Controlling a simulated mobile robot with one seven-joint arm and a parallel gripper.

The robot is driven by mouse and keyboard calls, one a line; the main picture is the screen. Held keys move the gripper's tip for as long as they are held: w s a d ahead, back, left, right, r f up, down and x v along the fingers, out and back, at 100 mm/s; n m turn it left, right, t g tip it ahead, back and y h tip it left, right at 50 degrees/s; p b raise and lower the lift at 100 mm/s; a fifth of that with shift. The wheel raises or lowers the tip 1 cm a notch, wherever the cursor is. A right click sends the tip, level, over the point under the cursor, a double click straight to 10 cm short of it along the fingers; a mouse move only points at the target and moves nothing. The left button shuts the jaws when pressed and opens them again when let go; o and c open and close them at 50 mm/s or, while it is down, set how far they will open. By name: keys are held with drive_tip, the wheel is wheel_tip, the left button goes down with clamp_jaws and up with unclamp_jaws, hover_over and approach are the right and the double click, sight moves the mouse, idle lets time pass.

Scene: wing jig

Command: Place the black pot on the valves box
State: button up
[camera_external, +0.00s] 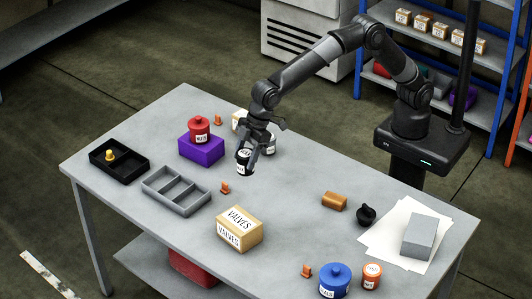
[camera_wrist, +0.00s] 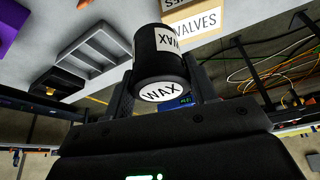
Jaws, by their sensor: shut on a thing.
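The black pot (camera_external: 244,168) with a white label hangs from my gripper (camera_external: 251,148) above the table. In the wrist view the black pot (camera_wrist: 160,68) sits between the two dark fingers of my gripper (camera_wrist: 162,88), its label reading WAX. My gripper is shut on it. The valves box (camera_external: 239,229), light wood-coloured with white VALVES labels, stands on the table below and slightly left of the pot in the external view. It also shows in the wrist view (camera_wrist: 198,26), beyond the pot and partly hidden by it. Its top is bare.
A grey divided tray (camera_external: 176,190) and a small orange piece (camera_external: 225,187) lie left of the pot. A purple box (camera_external: 201,149) bears a red pot (camera_external: 198,129). A blue pot (camera_external: 334,281) stands at the front.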

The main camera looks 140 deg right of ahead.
drive_tip(key=shift+w+a+f, duration=1.1)
drive_tip(key=shift+a+f, duration=0.2)
drive_tip(key=shift+f, duration=0.4)
drive_tip(key=shift+w+a+f, duration=1.15)
drive_tip(key=shift+a+f, duration=0.2)
drive_tip(key=shift+f, duration=0.35)
drive_tip(key=shift+w+a+f, duration=1.1)
drive_tip(key=shift+a+f, duration=0.2)
drive_tip(key=shift+f, duration=0.4)
drive_tip(key=shift+f, duration=0.1)
drive_tip(key=o, duration=1)
drive_tip(key=shift+o, duration=0.2)
